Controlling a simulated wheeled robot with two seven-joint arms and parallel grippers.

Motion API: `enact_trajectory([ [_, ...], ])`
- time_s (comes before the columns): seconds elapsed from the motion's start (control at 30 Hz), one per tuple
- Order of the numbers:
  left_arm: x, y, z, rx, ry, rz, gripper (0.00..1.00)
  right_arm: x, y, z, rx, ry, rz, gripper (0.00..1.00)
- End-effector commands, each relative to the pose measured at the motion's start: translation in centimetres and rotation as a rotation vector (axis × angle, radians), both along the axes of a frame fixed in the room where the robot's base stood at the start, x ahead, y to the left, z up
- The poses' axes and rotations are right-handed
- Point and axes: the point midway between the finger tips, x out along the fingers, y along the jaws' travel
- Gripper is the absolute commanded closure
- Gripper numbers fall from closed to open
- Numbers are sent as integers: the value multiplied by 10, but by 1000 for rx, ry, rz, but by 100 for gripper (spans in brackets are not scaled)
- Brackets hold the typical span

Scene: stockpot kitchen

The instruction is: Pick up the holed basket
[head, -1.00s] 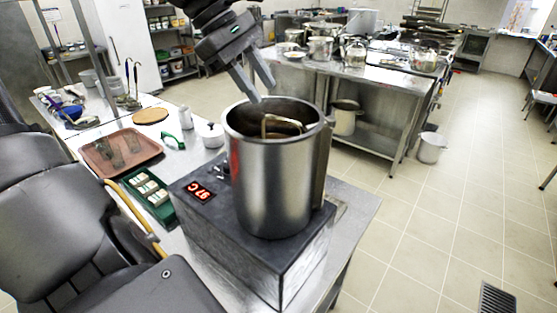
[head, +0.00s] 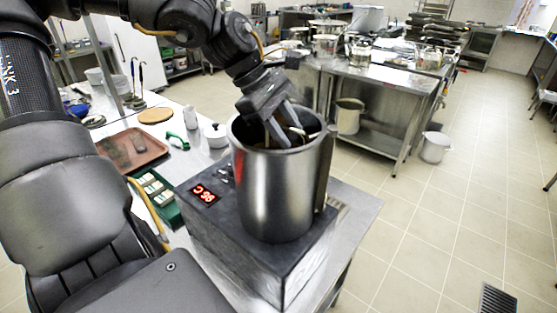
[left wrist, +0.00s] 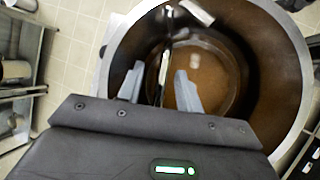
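A tall steel stockpot (head: 272,195) stands on a dark heater box with a red display. Brown liquid (left wrist: 210,75) shows inside the pot in the left wrist view. The holed basket is mostly hidden in the pot; a thin metal bar, apparently its handle (left wrist: 164,72), shows in the left wrist view. My left gripper (head: 290,139) reaches down into the pot's mouth. In the left wrist view its two fingers (left wrist: 158,88) are apart, with the bar between them and gaps on both sides. My right gripper is out of view.
The heater box (head: 235,235) sits near the steel table's edge. Another steel table (head: 375,85) stands behind.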

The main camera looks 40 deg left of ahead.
Motion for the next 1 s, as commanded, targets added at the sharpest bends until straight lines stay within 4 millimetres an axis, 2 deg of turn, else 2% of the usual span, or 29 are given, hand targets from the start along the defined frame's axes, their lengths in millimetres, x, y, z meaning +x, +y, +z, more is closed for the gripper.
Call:
enact_trajectory([
  [0.13, 0, 0, 0, 0, 0, 0, 67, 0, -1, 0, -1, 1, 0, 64],
  [0.4, 0, 0, 0, 0, 0, -1, 100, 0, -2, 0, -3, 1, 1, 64],
  [0.87, 0, 0, 1, 0, -1, 0, 100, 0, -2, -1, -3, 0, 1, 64],
  [1.0, 1, 0, 7, 1, -3, 0, 100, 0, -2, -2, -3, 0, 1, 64],
])
